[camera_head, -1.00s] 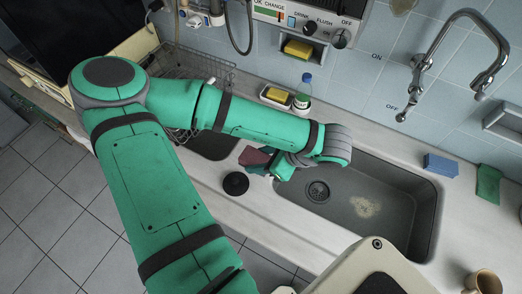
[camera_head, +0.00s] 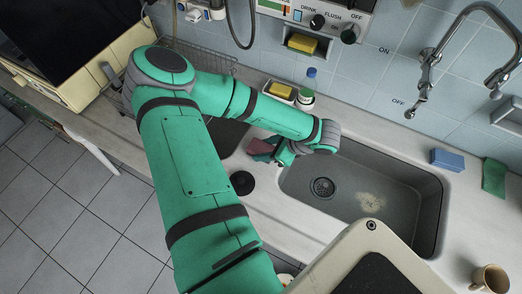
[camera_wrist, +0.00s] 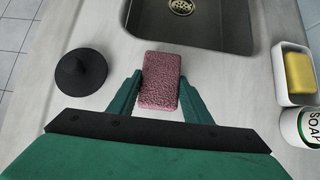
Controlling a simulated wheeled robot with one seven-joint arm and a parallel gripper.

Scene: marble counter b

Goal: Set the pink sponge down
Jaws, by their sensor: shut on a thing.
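The pink sponge (camera_wrist: 160,80) is between the fingers of my gripper (camera_wrist: 160,95) in the wrist view, its top surface facing the camera. The gripper is shut on it, with one finger at each long side. In the head view the sponge (camera_head: 261,148) shows partly beside my gripper (camera_head: 272,152), over the counter strip between the two basins. Whether its underside touches the counter cannot be told. My arm hides part of it.
A black plug (camera_wrist: 81,72) lies near the sponge, left of it in the wrist view. The large sink (camera_head: 350,185) is to the right. A dish with a yellow sponge (camera_head: 275,89) and a soap bottle (camera_head: 307,88) stand behind. A blue sponge (camera_head: 447,159) and green cloth (camera_head: 494,177) lie far right.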

